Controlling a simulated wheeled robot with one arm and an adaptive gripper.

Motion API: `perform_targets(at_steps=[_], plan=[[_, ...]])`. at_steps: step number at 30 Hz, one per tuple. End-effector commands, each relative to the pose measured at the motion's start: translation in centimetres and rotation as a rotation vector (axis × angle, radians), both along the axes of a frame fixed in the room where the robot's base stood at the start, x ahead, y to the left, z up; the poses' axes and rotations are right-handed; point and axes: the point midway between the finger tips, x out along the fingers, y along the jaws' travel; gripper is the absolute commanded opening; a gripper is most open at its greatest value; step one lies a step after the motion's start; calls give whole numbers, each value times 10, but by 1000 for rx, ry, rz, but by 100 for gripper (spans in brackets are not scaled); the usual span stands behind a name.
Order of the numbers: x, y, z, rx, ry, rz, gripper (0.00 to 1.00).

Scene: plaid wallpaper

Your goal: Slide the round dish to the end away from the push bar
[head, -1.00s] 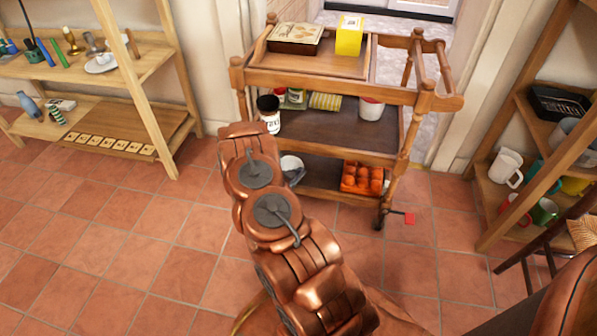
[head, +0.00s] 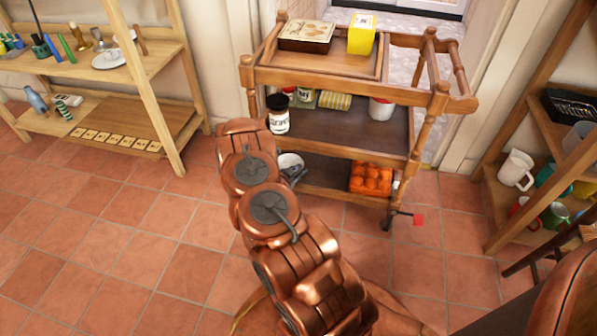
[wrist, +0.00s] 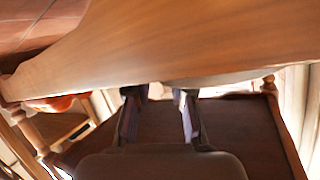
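The wooden trolley (head: 330,79) has its push bar (head: 463,104) at its right end. A white round dish (head: 289,160) shows at the left of its bottom shelf, partly hidden by my arm. A grey part beside the dish seems to be my gripper. In the wrist view, my gripper (wrist: 160,100) has its two dark fingers apart, over a dark brown shelf (wrist: 235,125). A pale curved rim, likely the dish (wrist: 215,79), lies just beyond the fingertips, partly covered by a wooden edge. I cannot tell whether a finger touches it.
Jars and a white tub (head: 381,108) stand on the middle shelf; a box and yellow carton (head: 361,34) are on top. Wooden shelves stand left and right. The tiled floor at left is clear.

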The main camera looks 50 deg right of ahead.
Motion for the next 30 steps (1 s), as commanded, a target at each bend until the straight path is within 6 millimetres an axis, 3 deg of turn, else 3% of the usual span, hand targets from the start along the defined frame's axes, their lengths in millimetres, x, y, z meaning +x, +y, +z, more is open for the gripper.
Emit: perform_targets(at_steps=[3,14,30], plan=[[1,0,0,0,0,1,36],[1,5,2,0,-1,3,36],[-11,88,35,3,0,4,36]])
